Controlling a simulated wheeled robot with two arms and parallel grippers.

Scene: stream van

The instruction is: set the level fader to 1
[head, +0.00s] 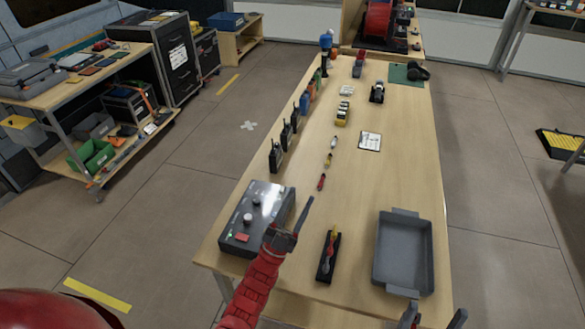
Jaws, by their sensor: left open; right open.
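A dark grey control box (268,191) lies at the near left corner of the long wooden table. My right gripper (432,317) is open and empty at the bottom edge, below the grey tray.
A grey tray (379,280) stands at the near right of the table (330,215). A narrow dark holder (322,272) with a red and yellow tool lies between box and tray. Radios (276,157) line the left edge.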

